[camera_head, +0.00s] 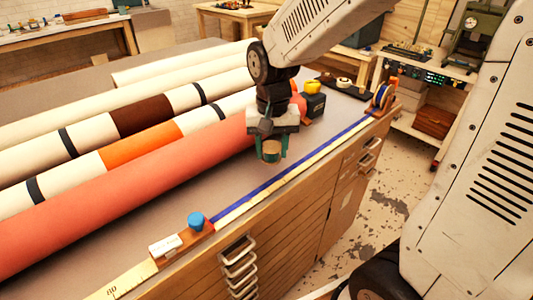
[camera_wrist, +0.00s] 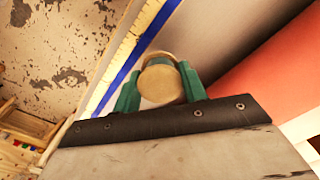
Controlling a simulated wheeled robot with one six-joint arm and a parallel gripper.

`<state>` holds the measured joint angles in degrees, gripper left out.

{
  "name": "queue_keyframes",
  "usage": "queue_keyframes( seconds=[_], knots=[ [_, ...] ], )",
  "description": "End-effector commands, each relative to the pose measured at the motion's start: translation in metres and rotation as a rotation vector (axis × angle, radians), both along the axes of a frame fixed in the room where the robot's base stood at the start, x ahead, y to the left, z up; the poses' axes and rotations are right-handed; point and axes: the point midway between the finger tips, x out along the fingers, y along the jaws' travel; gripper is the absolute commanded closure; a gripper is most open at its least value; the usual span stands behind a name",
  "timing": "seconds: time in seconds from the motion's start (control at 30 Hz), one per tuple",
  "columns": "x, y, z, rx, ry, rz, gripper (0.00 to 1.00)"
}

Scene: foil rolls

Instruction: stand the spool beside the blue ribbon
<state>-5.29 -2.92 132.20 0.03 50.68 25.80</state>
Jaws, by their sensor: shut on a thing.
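My gripper (camera_head: 271,150) is shut on a small spool (camera_head: 271,155) with a tan round end, held between green fingers. In the wrist view the spool (camera_wrist: 160,82) sits between the fingertips (camera_wrist: 160,88). The blue ribbon (camera_head: 290,168) is stretched straight along the front edge of the table. The spool is on the roll side of the ribbon, apart from it in the picture. In the wrist view the ribbon (camera_wrist: 133,55) runs to the left of the spool. Whether the spool touches the tabletop I cannot tell.
A coral roll (camera_head: 130,205) and several cream rolls lie behind my gripper. A blue-knobbed block (camera_head: 196,221) is at the ribbon's near end, and a ribbon dispenser (camera_head: 381,97) at its far end. A black and yellow item (camera_head: 314,100) stands beyond my gripper. Grey tabletop (camera_head: 215,185) is bare between.

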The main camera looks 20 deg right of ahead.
Motion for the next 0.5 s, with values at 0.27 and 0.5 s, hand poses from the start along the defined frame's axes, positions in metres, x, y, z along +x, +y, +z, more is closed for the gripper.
queue_keyframes(
  seconds=[0.27,0.5],
  knots=[
    [0.029,-0.007,-0.004,0.0,0.0,0.0,0.8],
    [0.029,-0.007,-0.034,0.0,0.002,0.0,0.8]
  ],
)
